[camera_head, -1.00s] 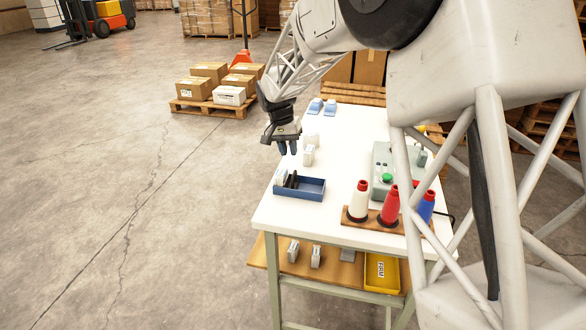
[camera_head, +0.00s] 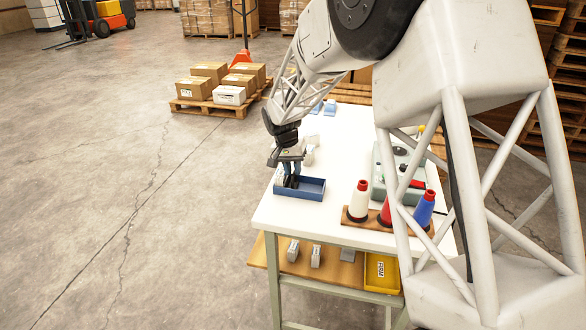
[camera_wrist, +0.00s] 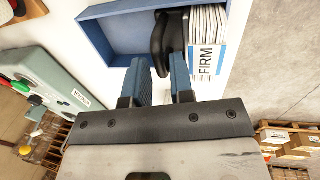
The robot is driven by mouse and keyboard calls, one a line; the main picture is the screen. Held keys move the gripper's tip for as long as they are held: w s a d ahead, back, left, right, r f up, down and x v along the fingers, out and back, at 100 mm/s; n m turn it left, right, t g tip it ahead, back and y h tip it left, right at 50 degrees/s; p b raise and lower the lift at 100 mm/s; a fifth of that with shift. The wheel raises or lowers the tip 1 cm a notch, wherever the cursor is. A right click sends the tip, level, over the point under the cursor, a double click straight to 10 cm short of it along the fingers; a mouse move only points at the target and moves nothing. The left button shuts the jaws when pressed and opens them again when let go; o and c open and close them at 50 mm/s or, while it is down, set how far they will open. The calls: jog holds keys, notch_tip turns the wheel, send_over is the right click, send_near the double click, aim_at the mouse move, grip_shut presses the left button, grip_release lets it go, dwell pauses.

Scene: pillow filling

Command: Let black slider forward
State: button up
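The black slider (camera_wrist: 168,36) stands in the blue tray (camera_wrist: 112,34), against a row of thin white packets (camera_wrist: 208,24) with a front label reading FIRM. In the wrist view my gripper (camera_wrist: 162,62) is open, with blue pads spread apart. Its fingertips are at the tray's near side, just short of the slider in the picture; I cannot tell whether they touch it. In the head view the blue tray (camera_head: 313,189) lies at the table's left side, and my gripper (camera_head: 291,181) points down into its left part, hiding most of the slider.
A grey-green machine (camera_head: 384,178) stands on the right of the white table (camera_head: 300,216). A wooden rack with a white cone (camera_head: 359,201) and a blue cone (camera_head: 424,208) is near the front. A yellow bin (camera_head: 382,273) marked FIRM is on the lower shelf.

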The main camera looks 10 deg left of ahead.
grip_shut()
jog(key=shift+d, duration=1.55)
grip_release()
jog(key=shift+r, duration=0.1)
notch_tip(320, 180, up, 8)
jog(key=a, duration=0.1)
jog(key=shift+a+f, duration=0.25)
